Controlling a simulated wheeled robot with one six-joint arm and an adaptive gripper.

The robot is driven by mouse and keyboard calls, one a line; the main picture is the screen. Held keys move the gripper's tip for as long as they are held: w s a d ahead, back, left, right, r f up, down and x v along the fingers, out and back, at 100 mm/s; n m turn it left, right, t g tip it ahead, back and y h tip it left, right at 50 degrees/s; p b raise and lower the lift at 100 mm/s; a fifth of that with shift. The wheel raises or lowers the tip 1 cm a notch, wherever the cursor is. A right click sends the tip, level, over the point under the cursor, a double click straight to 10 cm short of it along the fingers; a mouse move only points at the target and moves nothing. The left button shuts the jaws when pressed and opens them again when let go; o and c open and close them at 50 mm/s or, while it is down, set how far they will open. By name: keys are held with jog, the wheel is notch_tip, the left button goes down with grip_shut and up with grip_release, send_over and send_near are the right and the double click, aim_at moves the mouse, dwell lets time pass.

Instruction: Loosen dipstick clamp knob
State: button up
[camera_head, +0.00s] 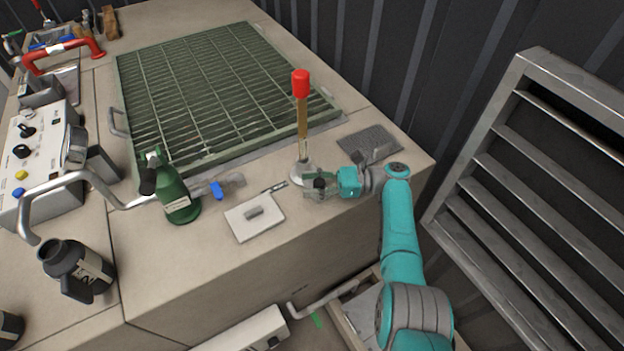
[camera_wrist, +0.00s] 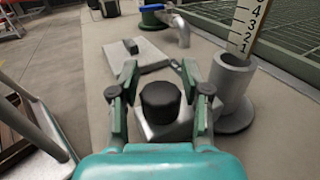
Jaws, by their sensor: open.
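The dipstick (camera_head: 302,120) stands upright with a red cap on top, in a grey metal socket (camera_head: 303,172) on the bench. In the wrist view its numbered scale (camera_wrist: 244,28) rises from the grey tube (camera_wrist: 231,80). The black clamp knob (camera_wrist: 160,100) sits on a grey block beside the tube. My gripper (camera_wrist: 163,100) is open, with one finger on each side of the knob. I cannot tell whether the fingers touch it. In the head view my gripper (camera_head: 315,188) is low at the socket, and the dark knob (camera_head: 319,183) shows between its fingers.
A white plate with a handle (camera_head: 255,215) lies left of my gripper. A green bottle (camera_head: 175,192) and a pipe with a blue lever (camera_head: 216,189) stand further left. A green grating (camera_head: 200,90) lies behind. A dark mesh pad (camera_head: 370,142) and a louvred panel (camera_head: 530,170) are right.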

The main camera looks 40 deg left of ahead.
notch_tip(320, 180, up, 10)
dwell(0.6)
